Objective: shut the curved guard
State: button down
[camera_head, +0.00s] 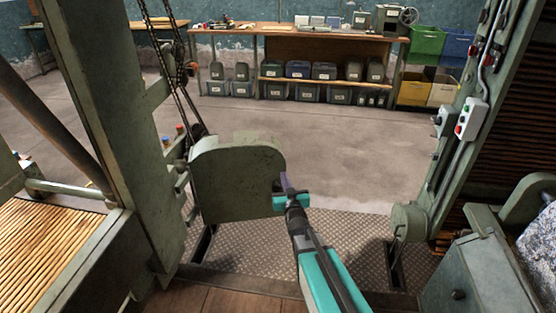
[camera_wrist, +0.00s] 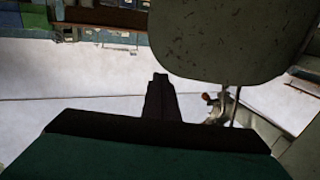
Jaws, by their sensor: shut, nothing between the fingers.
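The curved guard (camera_head: 235,180) is a grey-green metal plate with a rounded top, standing left of centre in the head view by the green machine post. It also fills the upper right of the wrist view (camera_wrist: 220,40). My gripper (camera_head: 285,184) is shut and empty at the guard's right edge. In the wrist view its dark fingers (camera_wrist: 159,88) lie just left of and below the guard's lower edge. I cannot tell whether they touch it. The guard's hinge side is partly hidden behind the plate.
A chain (camera_head: 172,60) hangs behind the left post (camera_head: 105,110). A right post carries a switch box (camera_head: 471,119). A diamond-plate floor (camera_head: 340,235) lies between the posts. A workbench (camera_head: 300,33) with several bins stands at the back. Open concrete floor lies before it.

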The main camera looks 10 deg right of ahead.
aim_at(277, 153)
jog(key=shift+w, duration=0.15)
jog(key=shift+w+a+f+p, duration=0.1)
jog(key=shift+w+p, duration=1.65)
jog(key=shift+w, duration=5.05)
